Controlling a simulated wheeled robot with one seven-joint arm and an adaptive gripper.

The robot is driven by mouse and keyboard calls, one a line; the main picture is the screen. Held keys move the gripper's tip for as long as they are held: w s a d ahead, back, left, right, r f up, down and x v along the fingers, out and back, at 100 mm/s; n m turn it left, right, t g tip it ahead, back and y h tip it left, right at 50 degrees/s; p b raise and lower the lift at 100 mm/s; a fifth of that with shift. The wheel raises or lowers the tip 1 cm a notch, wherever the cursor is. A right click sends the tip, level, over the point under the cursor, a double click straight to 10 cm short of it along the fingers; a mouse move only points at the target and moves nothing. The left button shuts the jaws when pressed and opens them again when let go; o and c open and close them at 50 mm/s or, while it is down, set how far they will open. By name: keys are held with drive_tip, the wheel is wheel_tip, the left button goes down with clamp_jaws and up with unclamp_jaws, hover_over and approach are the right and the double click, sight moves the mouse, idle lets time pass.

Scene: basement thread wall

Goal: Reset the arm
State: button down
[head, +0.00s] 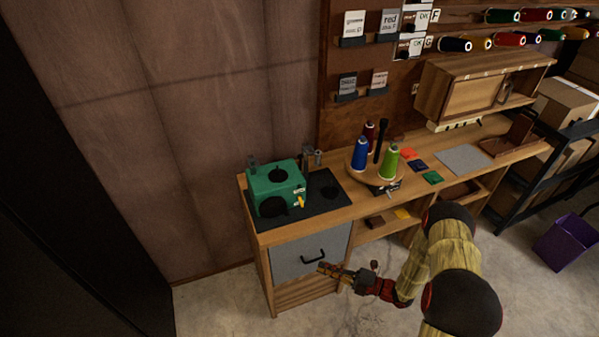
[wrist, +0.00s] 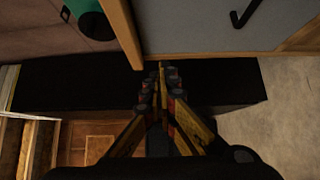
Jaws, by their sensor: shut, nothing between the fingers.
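My gripper (head: 322,267) is at the end of my arm, in front of the grey drawer front (head: 297,254) of the workbench in the head view. In the wrist view my gripper (wrist: 160,68) has its two fingers together, with nothing between them. The dark drawer handle (head: 314,257) is close to the fingertips in the head view. In the wrist view the handle (wrist: 243,14) lies up and to the right of the fingertips, apart from them.
A green machine (head: 277,187) stands on a dark mat at the bench's left end. A round stand holds blue (head: 360,153) and green (head: 388,163) thread cones. A purple bin (head: 565,240) stands on the floor at right. The floor before the drawer is clear.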

drive_tip(key=s+a+f+n+g, duration=0.3)
drive_tip(key=s+n+g, duration=0.2)
drive_tip(key=s+n, duration=0.4)
drive_tip(key=s+d+r+n+g+h, duration=0.25)
drive_tip(key=s+r+n+g, duration=0.55)
drive_tip(key=n, duration=0.4)
drive_tip(key=s+d+r+n+t+h, duration=0.1)
drive_tip(key=d+r+n+h, duration=0.25)
drive_tip(key=r+n, duration=0.3)
drive_tip(key=s+d+r+n+t+h, duration=0.1)
drive_tip(key=s+d+r+n+h, duration=0.1)
drive_tip(key=r+n+h, duration=0.45)
drive_tip(key=s+d+r+n+t+h, duration=0.15)
drive_tip(key=r+n, duration=0.25)
drive_tip(key=r, duration=0.5)
drive_tip(key=s+r+n+t+h, duration=0.1)
drive_tip(key=r+n+t, duration=0.1)
drive_tip(key=r, duration=0.6)
drive_tip(key=s+a+r+n+t, duration=0.1)
drive_tip(key=r+t, duration=0.3)
drive_tip(key=r, duration=0.4)
drive_tip(key=shift+s+a+r+n+h, duration=0.25)
drive_tip(key=shift+s+n+h, duration=0.15)
drive_tip(key=shift+s, duration=0.1)
